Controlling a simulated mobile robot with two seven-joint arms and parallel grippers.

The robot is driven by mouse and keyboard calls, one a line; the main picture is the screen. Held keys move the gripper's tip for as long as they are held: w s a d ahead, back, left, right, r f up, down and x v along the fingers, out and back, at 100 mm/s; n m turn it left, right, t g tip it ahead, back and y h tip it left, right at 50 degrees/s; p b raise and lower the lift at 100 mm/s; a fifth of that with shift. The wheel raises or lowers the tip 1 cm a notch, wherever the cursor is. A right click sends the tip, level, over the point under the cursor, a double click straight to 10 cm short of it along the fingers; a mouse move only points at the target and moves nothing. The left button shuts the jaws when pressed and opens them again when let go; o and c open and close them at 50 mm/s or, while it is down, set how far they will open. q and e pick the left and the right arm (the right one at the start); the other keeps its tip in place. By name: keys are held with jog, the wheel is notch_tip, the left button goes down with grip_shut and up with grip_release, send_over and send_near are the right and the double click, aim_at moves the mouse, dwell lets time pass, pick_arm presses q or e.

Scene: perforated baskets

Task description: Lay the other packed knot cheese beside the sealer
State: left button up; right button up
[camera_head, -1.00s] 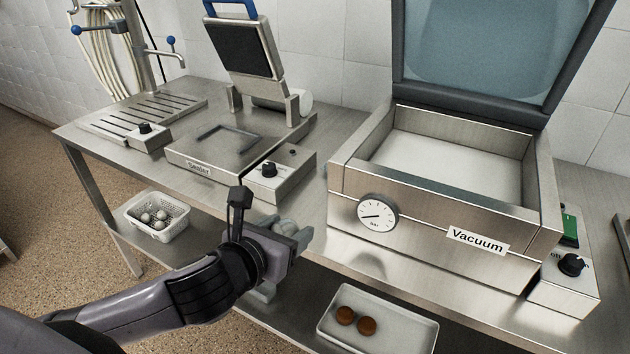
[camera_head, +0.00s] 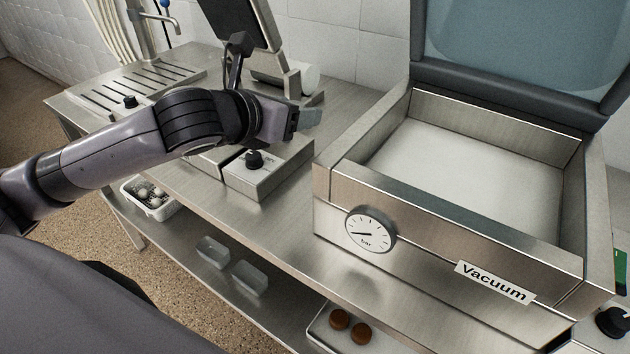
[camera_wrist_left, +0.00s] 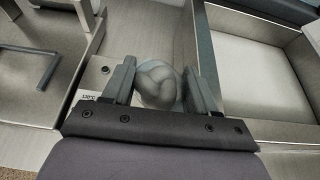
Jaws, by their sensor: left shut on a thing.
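My left gripper (camera_head: 302,120) is shut on a packed knot cheese (camera_wrist_left: 158,84), a pale, knotted lump in clear wrap. It shows between the two fingers in the left wrist view (camera_wrist_left: 160,90). In the head view the gripper is above the sealer's control box (camera_head: 268,172), and only a grey, translucent bit of the pack (camera_head: 312,121) shows past the fingers. The sealer's lid (camera_head: 240,20) stands raised. My left arm hides most of the sealer's body. In the left wrist view, part of the sealer (camera_wrist_left: 40,60) is at the left. My right gripper is not in view.
The vacuum machine (camera_head: 400,215) stands open on the right. Bare steel table (camera_head: 350,100) lies between it and the sealer. The lower shelf holds a white perforated basket (camera_head: 160,210), two clear containers (camera_head: 213,250) and a tray (camera_head: 318,330) with brown round pieces.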

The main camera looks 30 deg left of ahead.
aim_at(297, 205)
pick_arm(q)
notch_tip(297, 205, down, 13)
jog(key=shift+s+r+b, duration=0.1)
jog(key=shift+b, duration=1.15)
jog(key=shift+c, duration=0.8)
jog(key=shift+f+b, duration=0.5)
jog(key=shift+f, duration=2.2)
jog(key=shift+f, duration=0.1)
jog(key=o, duration=1.3)
